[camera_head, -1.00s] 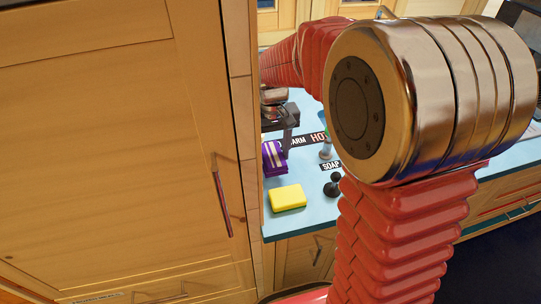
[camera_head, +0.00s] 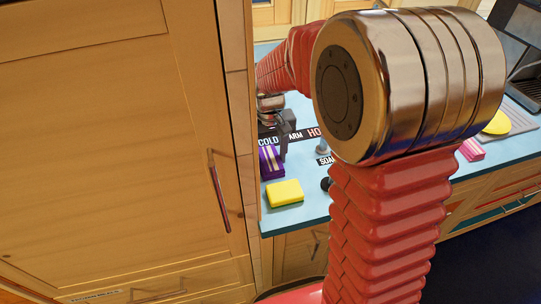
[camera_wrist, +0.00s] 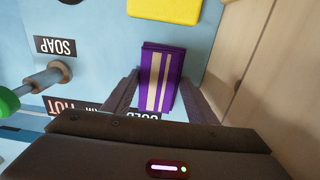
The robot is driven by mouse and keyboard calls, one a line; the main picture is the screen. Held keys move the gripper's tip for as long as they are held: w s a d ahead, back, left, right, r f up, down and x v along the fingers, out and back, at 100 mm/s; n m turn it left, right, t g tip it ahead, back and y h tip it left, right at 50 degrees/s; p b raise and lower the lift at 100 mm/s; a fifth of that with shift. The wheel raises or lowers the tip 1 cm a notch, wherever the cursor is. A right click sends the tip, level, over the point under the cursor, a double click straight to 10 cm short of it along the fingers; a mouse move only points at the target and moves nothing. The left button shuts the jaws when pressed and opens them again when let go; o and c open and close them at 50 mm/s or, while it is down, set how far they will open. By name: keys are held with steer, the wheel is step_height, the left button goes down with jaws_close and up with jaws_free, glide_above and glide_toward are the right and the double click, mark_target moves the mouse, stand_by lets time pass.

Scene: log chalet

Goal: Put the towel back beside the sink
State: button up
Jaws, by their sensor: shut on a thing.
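The towel, a folded purple cloth with cream stripes, shows in the wrist view (camera_wrist: 150,65) between my fingers and in the head view (camera_head: 271,163) on the left part of the blue counter (camera_head: 300,213). My gripper (camera_wrist: 160,88) is shut on it, one finger along each long side. In the head view my gripper (camera_head: 282,140) is partly hidden by my own arm. I cannot tell whether the towel touches the counter. The COLD label (camera_head: 268,142) lies just behind the towel. The sink is not clearly visible.
A yellow sponge (camera_head: 285,193) lies close in front of the towel. A tall wooden cabinet (camera_head: 120,150) walls off the left. The SOAP label (camera_wrist: 54,46) and a tap-like knob (camera_wrist: 48,78) are nearby. A pink item (camera_head: 472,150) is farther right.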

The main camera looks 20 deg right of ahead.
mark_target(269, 159)
steer(key=o, duration=0.9)
steer(key=shift+o, duration=0.2)
step_height(269, 159, up, 12)
steer(key=shift+r, duration=0.1)
stand_by(0.4)
steer(key=s+r+t, duration=0.2)
steer(key=s+t, duration=0.3)
steer(key=s, duration=1.5)
steer(key=shift+d+t, duration=0.25)
steer(key=shift+t, duration=0.05)
steer(key=shift+r, duration=0.1)
